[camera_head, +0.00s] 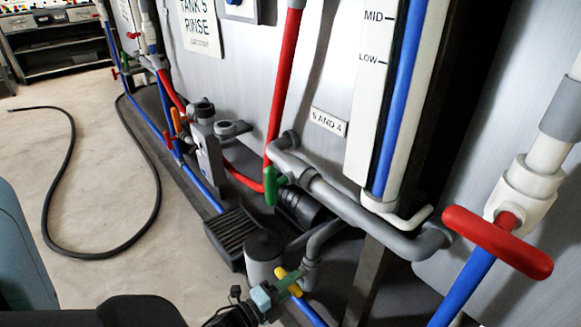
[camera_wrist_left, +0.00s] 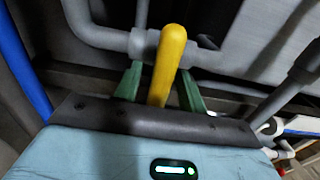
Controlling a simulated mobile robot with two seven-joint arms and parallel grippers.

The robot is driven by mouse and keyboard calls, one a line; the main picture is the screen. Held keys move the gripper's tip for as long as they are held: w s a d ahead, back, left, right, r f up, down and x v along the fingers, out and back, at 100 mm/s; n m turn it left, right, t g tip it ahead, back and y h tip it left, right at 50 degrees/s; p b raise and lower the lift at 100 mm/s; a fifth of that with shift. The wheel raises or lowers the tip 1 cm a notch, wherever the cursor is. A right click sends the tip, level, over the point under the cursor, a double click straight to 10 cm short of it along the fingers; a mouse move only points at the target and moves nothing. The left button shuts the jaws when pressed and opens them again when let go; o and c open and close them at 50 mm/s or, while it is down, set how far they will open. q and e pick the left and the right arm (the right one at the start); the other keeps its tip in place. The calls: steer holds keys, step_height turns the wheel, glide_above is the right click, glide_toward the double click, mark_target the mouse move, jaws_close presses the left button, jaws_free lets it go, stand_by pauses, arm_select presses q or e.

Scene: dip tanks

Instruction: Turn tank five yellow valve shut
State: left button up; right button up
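The yellow valve handle (camera_head: 286,276) is low among grey pipes near the bottom middle of the head view. In the left wrist view the yellow handle (camera_wrist_left: 168,62) stands lengthwise between the green fingers. My left gripper (camera_head: 291,286) is at the handle, one finger on each side. In the wrist view the left gripper (camera_wrist_left: 160,84) is open, with gaps between its fingers and the handle. The fingers partly hide the valve in the head view. The tank five sign (camera_head: 199,22) is on the pale wall at the upper left. My right gripper is out of view.
A green valve handle (camera_head: 270,186) is above the yellow one. A large red handle (camera_head: 497,242) is at the right. Grey pipes (camera_head: 352,208) and a grey cylinder (camera_head: 263,257) crowd the gripper. A black hose (camera_head: 107,252) lies on the otherwise open floor at left.

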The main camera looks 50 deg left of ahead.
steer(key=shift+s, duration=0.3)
arm_select(q)
steer(key=s+p, duration=0.2)
steer(key=s, duration=0.5)
steer(key=shift+s+a, duration=0.3)
steer(key=shift+s, duration=0.1)
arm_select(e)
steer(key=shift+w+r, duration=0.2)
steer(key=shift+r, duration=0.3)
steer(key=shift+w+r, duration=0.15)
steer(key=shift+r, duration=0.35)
